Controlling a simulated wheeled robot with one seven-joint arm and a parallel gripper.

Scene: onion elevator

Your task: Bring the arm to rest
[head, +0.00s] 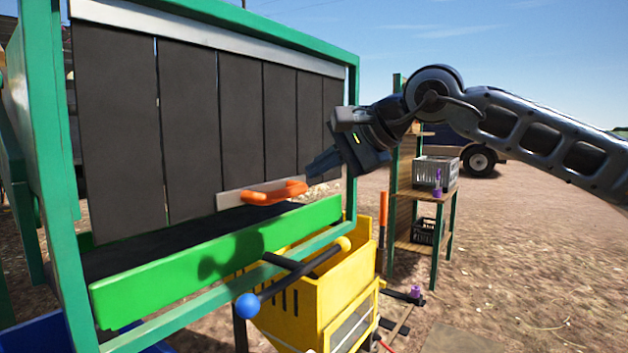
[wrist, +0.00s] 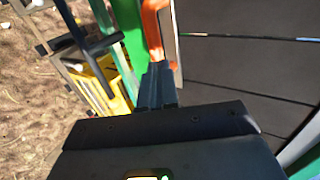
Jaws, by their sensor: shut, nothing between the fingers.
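My arm reaches in from the right in the head view. My gripper (head: 310,172) is shut and empty, close to the right end of an orange handle (head: 268,194) on a metal strip at the foot of the dark flap curtain (head: 190,120). In the wrist view the shut fingers (wrist: 157,80) point toward the orange handle (wrist: 153,28). I cannot tell whether the fingertips touch it.
A green frame (head: 348,200) holds the curtain, with a green board below. A bar with a blue ball (head: 248,306) and a yellow ball juts out over a yellow bin (head: 310,295). A shelf (head: 445,195) with crates stands behind. Open dirt lies right.

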